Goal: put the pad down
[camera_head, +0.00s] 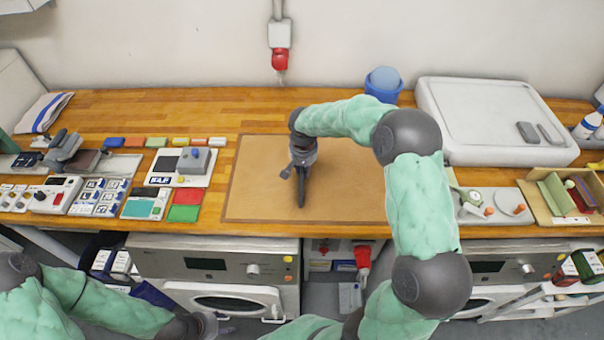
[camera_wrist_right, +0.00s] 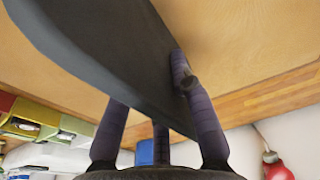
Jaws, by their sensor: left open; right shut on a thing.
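My right gripper (camera_head: 301,170) is shut on a dark grey, flat, curved pad (camera_wrist_right: 100,45). In the head view the pad (camera_head: 301,194) shows nearly edge-on, as a thin dark strip over the tan mat (camera_head: 255,200). In the right wrist view the purple-grey fingers (camera_wrist_right: 155,95) hold it from both sides. I cannot tell whether its lower edge touches the mat. My left gripper (camera_head: 212,326) is open, low at the bottom of the head view, in front of the counter, and seems empty.
The mat is otherwise bare. Left of it lie a grey device on a white plate (camera_head: 198,178), green and red pads (camera_head: 184,213) and several small boxes. To the right are a white plate with small items (camera_head: 512,206), a wooden tray (camera_head: 545,212) and a large white case (camera_head: 480,110).

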